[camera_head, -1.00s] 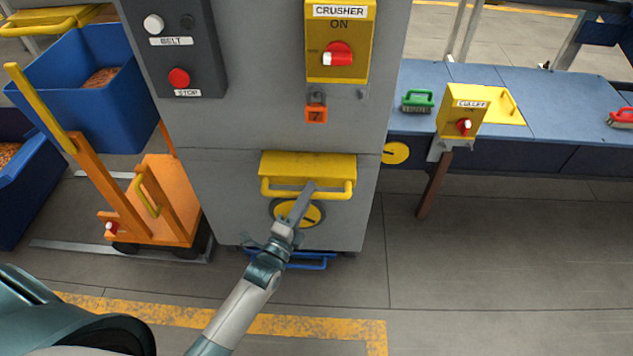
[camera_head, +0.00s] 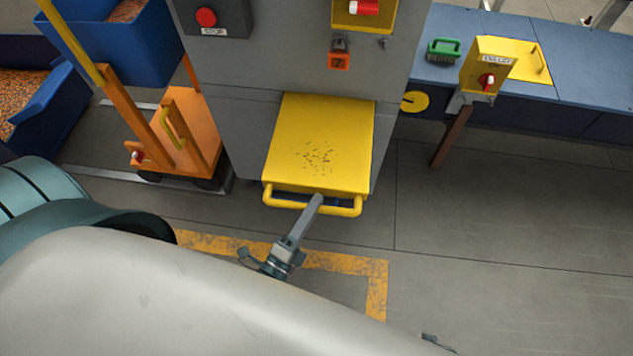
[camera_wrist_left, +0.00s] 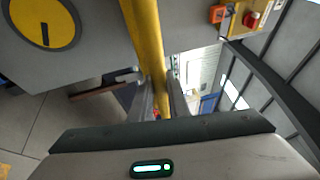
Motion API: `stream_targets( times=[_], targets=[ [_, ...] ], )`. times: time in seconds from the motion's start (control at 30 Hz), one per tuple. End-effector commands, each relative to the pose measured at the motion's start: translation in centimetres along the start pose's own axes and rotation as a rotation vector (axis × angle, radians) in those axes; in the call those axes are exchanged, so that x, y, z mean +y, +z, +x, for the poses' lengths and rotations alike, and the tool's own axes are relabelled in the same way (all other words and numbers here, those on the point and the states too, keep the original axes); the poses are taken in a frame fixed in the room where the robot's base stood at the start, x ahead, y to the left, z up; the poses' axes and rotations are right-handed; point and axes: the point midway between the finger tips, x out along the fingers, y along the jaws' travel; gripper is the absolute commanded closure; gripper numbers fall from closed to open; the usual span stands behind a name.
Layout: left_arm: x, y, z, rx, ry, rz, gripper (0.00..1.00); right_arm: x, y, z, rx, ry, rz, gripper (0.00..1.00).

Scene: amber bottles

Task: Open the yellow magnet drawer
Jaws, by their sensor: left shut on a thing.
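The yellow magnet drawer (camera_head: 320,140) sticks well out of the front of the grey cabinet, with small dark specks on its flat top. Its yellow bar handle (camera_head: 285,204) runs across the front edge. My left gripper (camera_head: 318,202) is shut on this handle near its middle. In the left wrist view the yellow handle bar (camera_wrist_left: 147,45) passes between the two fingers of my left gripper (camera_wrist_left: 162,100). My right gripper is not in view.
The grey cabinet (camera_head: 240,110) stands behind the drawer. An orange cart (camera_head: 190,140) and blue bins (camera_head: 130,45) are at left. A blue table (camera_head: 580,90) and a yellow switch box (camera_head: 487,65) on a post are at right. Floor at right is clear.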

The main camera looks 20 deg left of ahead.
Motion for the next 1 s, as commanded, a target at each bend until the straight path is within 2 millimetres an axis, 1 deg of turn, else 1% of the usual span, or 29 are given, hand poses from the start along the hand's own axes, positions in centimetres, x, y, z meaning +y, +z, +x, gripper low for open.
stream_targets(
  times=[0.03, 0.13, 0.47, 0.5, 0.57, 1.0],
  targets=[
    [-0.03, -0.2, -0.5, 0.0, 0.003, -0.001, 1.0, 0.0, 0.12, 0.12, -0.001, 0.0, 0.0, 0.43],
    [-0.11, -0.39, -0.95, 0.0, 0.003, -0.001, 1.0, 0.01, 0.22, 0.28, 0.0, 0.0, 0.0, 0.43],
    [-0.1, -0.42, -1.06, 0.0, 0.002, 0.0, 1.0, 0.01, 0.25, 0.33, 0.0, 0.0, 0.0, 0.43],
    [-0.1, -0.42, -1.05, 0.0, 0.002, 0.0, 0.8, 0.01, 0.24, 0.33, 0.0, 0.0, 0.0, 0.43],
    [-0.1, -0.41, -1.04, 0.0, 0.002, 0.0, 0.66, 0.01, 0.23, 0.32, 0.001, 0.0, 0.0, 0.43],
    [-0.18, -0.39, -0.97, 0.0, 0.0, 0.0, 0.66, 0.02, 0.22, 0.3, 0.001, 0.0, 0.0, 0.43]
  ],
)
